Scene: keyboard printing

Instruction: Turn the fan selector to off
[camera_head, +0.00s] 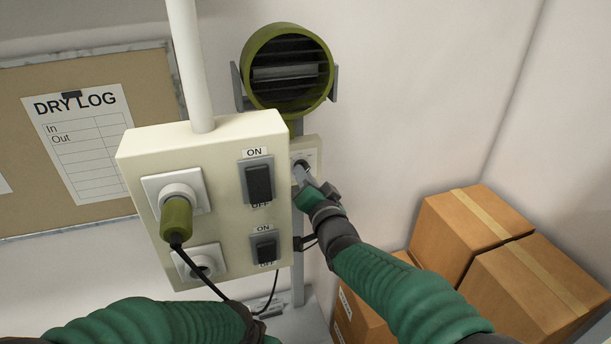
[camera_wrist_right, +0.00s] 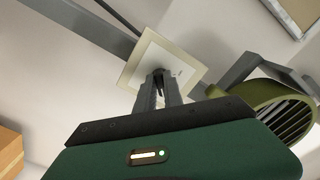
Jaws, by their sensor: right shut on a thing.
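The knob's pointing direction and most markings are hidden or too small to read. The olive-green fan (camera_head: 289,70) is above. My left arm shows at the bottom; its gripper is not visible.
The cream switch box (camera_head: 221,178) carries two ON/OFF rocker switches (camera_head: 259,183) and two sockets, one with a green plug (camera_head: 176,216) and black cable. Cardboard boxes (camera_head: 470,235) stand at the lower right. A DRY LOG board (camera_head: 20,135) hangs at left.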

